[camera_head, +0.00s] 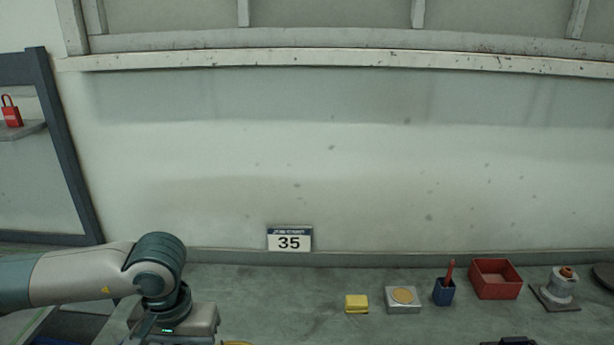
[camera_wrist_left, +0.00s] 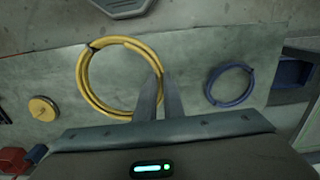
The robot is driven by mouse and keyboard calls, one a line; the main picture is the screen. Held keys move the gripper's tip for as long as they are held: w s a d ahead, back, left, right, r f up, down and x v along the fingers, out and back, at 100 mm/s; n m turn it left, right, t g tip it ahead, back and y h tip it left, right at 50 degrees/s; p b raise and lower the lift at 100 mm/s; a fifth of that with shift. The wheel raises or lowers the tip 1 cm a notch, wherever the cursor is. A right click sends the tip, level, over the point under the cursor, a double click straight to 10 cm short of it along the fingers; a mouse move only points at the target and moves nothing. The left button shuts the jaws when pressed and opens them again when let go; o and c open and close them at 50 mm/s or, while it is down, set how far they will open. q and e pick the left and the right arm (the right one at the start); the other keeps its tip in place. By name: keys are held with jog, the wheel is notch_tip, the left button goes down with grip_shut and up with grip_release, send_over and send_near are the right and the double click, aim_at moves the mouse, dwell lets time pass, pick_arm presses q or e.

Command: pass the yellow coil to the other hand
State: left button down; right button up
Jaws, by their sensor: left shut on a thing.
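The yellow coil (camera_wrist_left: 84,82) is a ring of several turns with a dark tie, left of centre in the left wrist view. My left gripper (camera_wrist_left: 163,76) is shut on the coil's right side, with the ring spreading left of the fingers. In the head view only a sliver of the coil (camera_head: 237,343) shows at the bottom edge, beside my left wrist; the fingertips there are out of frame. My right gripper is not recognisable in either view.
A blue coil (camera_wrist_left: 212,87) lies right of the fingers. On the bench are a yellow block (camera_head: 356,304), a pale block with a round top (camera_head: 403,300), a blue cup (camera_head: 443,293), a red bin (camera_head: 496,280) and a valve-like part (camera_head: 560,287). Bench left of the yellow block is clear.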

dwell(0.3)
pick_arm(q)
jog(key=w+d+r+m, duration=0.1)
jog(key=w+d+r, duration=0.4)
jog(key=w+d, duration=0.3)
jog(key=w+d+r+m, duration=0.1)
jog(key=w+d+r, duration=0.4)
jog(key=w+d, duration=0.4)
jog(key=shift+w, duration=0.35)
jog(key=shift+d+r, duration=0.1)
